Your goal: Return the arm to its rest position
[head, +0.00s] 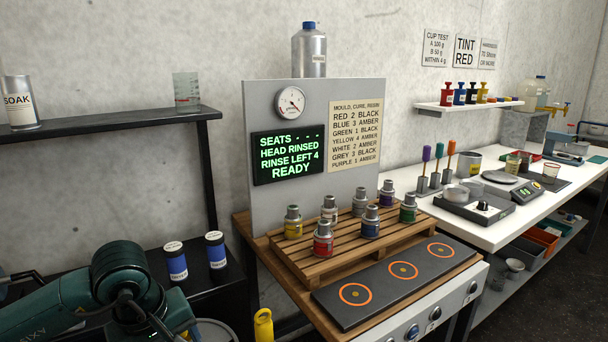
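My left arm (120,275), dark green, comes in from the left at the lower left corner. It is bent, and its far end runs down toward the bottom edge. No fingers of my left gripper show. My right arm and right gripper are out of the picture. The arm stands in front of the lower black shelf and apart from the wooden pallet (290,258) with its several small drums.
A dark plate with three orange rings (403,270) lies before the pallet. A panel with a green-lettered screen (288,155) reads READY. Two blue-banded jars (176,262) stand beside my arm. A yellow object (263,326) is at the bottom. A white bench (500,232) is right.

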